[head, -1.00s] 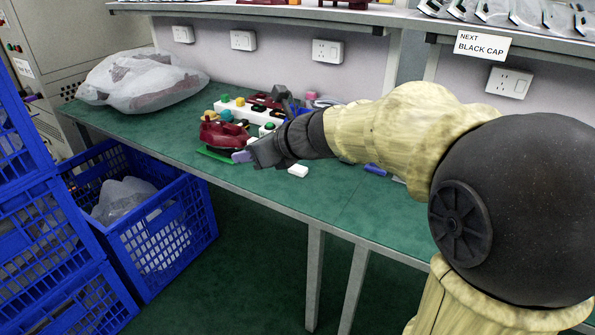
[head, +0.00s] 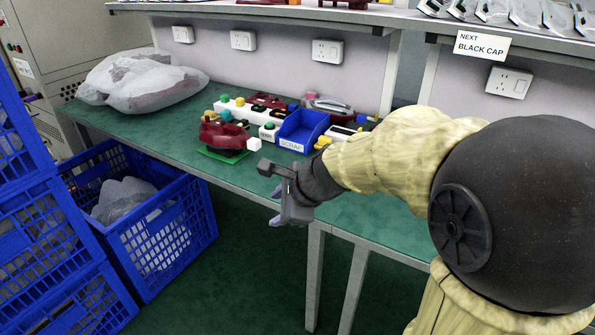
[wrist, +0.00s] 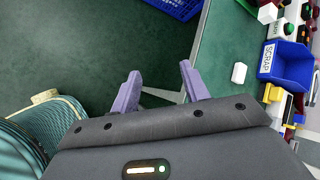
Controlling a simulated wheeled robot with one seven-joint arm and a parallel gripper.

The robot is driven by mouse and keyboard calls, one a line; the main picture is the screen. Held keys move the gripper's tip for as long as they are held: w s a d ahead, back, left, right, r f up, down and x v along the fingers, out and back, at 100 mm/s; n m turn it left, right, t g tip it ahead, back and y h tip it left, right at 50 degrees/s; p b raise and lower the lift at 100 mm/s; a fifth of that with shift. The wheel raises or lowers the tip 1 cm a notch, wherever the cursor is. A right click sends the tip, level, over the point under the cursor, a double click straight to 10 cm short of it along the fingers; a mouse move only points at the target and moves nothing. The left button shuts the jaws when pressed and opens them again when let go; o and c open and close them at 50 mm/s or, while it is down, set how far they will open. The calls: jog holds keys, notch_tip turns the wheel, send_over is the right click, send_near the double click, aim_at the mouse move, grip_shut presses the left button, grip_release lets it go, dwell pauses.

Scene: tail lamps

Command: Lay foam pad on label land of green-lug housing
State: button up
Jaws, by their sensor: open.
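A dark red housing (head: 223,134) stands on a green sheet (head: 224,155) near the table's front edge in the head view. I cannot make out a green lug clearly. My gripper (head: 270,194) is open, right of the housing and near the table's front edge. The wrist view shows nothing between its fingers (wrist: 160,73).
A blue SCRAP bin (head: 301,131) stands behind my gripper, also in the wrist view (wrist: 286,62). A white box with a green button (head: 268,130) and other parts crowd the table behind the housing. A plastic bag (head: 140,80) lies at left; a blue crate (head: 160,235) stands below.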

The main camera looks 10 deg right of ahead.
jog(key=s+d+f+n+g+h, duration=0.1)
jog(key=s+d+f+n, duration=0.3)
jog(key=n, duration=0.5)
jog(key=s+d+f+n+g+h, duration=0.2)
jog(key=s+d+f+n+h, duration=0.2)
jog(key=s+f+n, duration=0.4)
jog(key=shift+s+d+n+g, duration=0.3)
jog(key=shift+s+d+n, duration=0.2)
jog(key=shift+n, duration=0.5)
jog(key=shift+c, duration=1)
jog(key=shift+w+a, duration=0.1)
jog(key=shift+w, duration=0.05)
